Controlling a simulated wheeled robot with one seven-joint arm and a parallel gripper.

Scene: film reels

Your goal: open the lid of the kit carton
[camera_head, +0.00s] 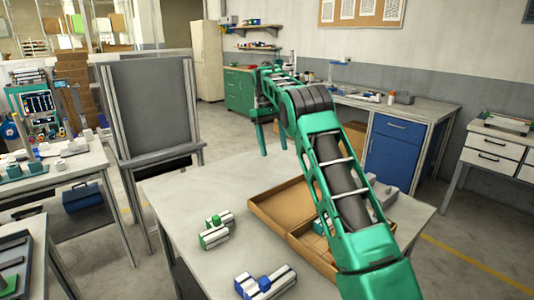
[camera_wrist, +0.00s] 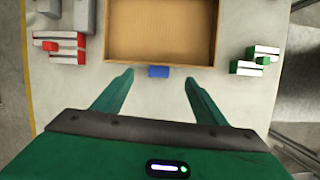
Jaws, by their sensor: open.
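The kit carton (camera_head: 302,243) is brown cardboard on the grey table, partly hidden behind my arm. Its lid (camera_head: 262,213) lies folded back, open, toward the table's far side, with its empty inside facing up. In the wrist view the lid (camera_wrist: 160,62) fills the top middle. A blue tab (camera_wrist: 158,71) sticks out from its near edge there. My gripper (camera_wrist: 158,78) is open and empty, with the tab between and slightly ahead of its fingertips; I cannot tell the height gap. In the head view my gripper (camera_head: 274,150) points down beyond the carton.
A green-and-white block (camera_head: 215,232) lies left of the carton, and a blue-and-white one (camera_head: 265,283) at the front. A red-and-white block (camera_wrist: 60,45) shows in the wrist view. A dark board stand (camera_head: 153,105) is left of the table. The table between is clear.

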